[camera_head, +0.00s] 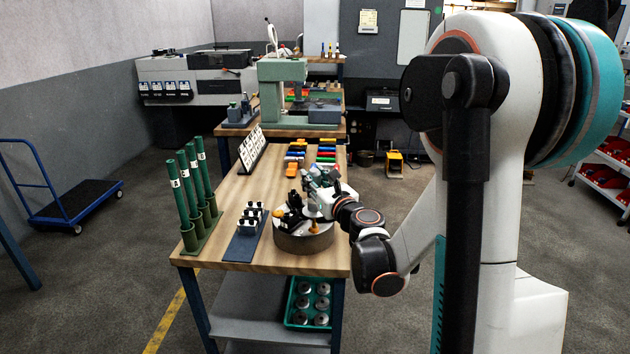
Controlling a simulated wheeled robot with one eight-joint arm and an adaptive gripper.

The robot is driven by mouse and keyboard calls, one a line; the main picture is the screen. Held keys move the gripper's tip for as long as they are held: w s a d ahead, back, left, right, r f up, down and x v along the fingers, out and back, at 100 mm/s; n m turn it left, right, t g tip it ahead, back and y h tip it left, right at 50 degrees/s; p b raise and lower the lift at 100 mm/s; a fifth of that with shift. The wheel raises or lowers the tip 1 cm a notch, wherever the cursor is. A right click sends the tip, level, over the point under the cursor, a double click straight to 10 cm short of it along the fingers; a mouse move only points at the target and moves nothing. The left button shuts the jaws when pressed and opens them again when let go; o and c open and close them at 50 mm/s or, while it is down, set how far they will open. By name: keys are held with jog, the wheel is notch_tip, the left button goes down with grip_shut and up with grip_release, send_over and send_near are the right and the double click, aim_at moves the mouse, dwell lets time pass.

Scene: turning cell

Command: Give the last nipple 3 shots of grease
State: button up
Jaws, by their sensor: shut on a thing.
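A low round fixture (303,243) stands at the front right of the wooden workbench. On it are black parts (291,217) and an orange-brown knob (314,229). My gripper (314,188) is over the fixture at the end of my arm, which reaches in from the right. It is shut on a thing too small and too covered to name. Whether that thing touches the fixture cannot be told. The grease nipples cannot be made out. Several green tubes (197,181) with white labels stand upright in holders at the bench's left edge.
A blue rack (245,236) with white, dark-topped pieces lies left of the fixture. A white labelled board (252,147) and coloured blocks (326,153) stand farther back. A green machine (283,90) is behind. A green tray of round parts (310,304) is on the lower shelf.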

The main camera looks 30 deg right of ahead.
jog(key=shift+f+b, duration=0.55)
jog(key=shift+f, duration=0.05)
jog(key=shift+r, duration=0.3)
dwell(0.5)
jog(key=shift+r+p, duration=0.3)
jog(key=shift+p, duration=0.15)
jog(key=shift+r+p, duration=0.3)
jog(key=shift+r, duration=0.1)
jog(key=shift+r+p, duration=2.05)
jog(key=shift+r, duration=0.85)
jog(key=shift+f, duration=0.1)
